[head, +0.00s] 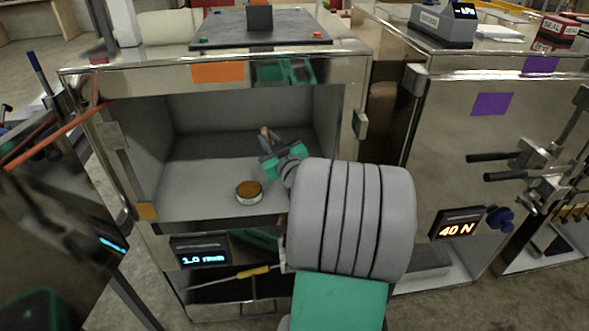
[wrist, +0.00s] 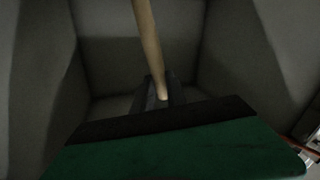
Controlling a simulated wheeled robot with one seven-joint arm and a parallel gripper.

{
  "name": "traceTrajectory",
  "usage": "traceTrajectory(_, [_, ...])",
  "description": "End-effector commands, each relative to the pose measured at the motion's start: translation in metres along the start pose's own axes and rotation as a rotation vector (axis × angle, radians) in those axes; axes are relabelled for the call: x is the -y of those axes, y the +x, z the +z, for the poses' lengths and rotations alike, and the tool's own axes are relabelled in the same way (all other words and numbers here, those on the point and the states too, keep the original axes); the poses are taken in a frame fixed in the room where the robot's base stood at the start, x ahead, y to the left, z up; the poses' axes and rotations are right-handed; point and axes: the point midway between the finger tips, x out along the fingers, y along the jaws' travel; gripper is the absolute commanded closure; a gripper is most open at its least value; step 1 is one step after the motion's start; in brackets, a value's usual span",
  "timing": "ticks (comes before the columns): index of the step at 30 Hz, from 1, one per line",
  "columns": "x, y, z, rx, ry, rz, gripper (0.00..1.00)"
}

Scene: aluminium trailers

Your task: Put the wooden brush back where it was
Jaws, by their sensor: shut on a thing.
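My gripper (head: 270,145) reaches into the open compartment of the left metal trailer (head: 208,185). It is shut on the wooden brush (wrist: 149,45), of which a plain round wooden handle shows in the wrist view, rising from between the dark fingers (wrist: 161,92) to the top edge. Only a small tan bit of the brush (head: 264,131) shows at the gripper in the head view. Its bristles cannot be made out. The brush appears to be held above the compartment floor, towards the back; whether it touches anything is unclear.
A round tin with an amber top (head: 249,191) stands on the compartment floor, in front and left of my gripper. Grey side walls and the trailer's top edge close in the space. A closed trailer (head: 480,150) stands at the right. Floor left of the tin is clear.

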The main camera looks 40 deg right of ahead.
Motion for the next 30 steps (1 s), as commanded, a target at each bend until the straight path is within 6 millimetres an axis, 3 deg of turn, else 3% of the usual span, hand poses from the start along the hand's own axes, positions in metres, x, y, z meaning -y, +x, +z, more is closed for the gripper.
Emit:
traceTrajectory(1, [-0.029, 0.002, -0.014, 0.009, 0.072, 0.046, 1.00])
traceTrajectory(3, [-0.056, 0.003, -0.012, 0.007, 0.157, 0.103, 1.00])
traceTrajectory(7, [-0.083, 0.003, -0.005, 0.002, 0.241, 0.161, 1.00])
traceTrajectory(15, [-0.074, 0.004, 0.052, 0.001, 0.260, 0.172, 1.00])
traceTrajectory(24, [-0.062, 0.005, 0.095, 0.001, 0.258, 0.171, 1.00])
traceTrajectory(30, [-0.062, 0.005, 0.095, -0.002, 0.253, 0.170, 1.00])
